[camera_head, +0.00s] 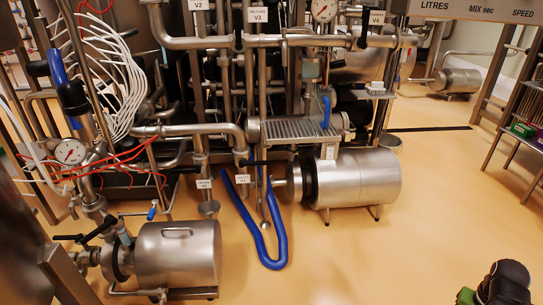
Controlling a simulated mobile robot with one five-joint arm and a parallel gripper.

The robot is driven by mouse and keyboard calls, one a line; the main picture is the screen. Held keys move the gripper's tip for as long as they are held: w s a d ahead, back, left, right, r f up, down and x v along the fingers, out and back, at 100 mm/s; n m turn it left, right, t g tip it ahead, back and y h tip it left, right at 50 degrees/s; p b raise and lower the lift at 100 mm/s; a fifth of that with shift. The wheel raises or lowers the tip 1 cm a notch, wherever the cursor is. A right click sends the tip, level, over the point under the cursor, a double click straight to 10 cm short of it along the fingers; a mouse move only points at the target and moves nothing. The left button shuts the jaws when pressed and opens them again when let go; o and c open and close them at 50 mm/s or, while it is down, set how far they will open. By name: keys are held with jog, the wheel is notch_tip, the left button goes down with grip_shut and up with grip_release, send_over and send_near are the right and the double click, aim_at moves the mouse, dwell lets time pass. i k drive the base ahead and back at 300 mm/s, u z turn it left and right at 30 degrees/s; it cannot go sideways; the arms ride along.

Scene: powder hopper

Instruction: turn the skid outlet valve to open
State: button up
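Two small white tags hang low at the middle of the pipe skid, a left tag (204,184) and a right tag (242,178). Their print is too small to read surely, so I cannot tell which marks the skid outlet valve. A black lever (262,163) lies about level beside the right tag, across the pipe. Another dark lever (186,170) lies about level beside the left tag. A blue hose (277,250) loops down to the floor just below. My gripper is not in view. A dark rounded part with green shows at the lower right corner, possibly my arm.
A steel motor (360,178) stands right of the tags, and another steel housing (178,257) at lower left. A grated shelf (292,130) juts out above. A wire rack (525,110) stands at far right. The yellow floor (400,255) in front is clear.

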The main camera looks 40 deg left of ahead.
aim_at(242, 164)
jog(key=u, duration=0.05)
jog(key=i, duration=0.5)
jog(key=u, duration=4.2)
jog(key=i, duration=0.2)
jog(key=z, duration=1.75)
jog(key=i, duration=0.9)
jog(key=u, duration=0.3)
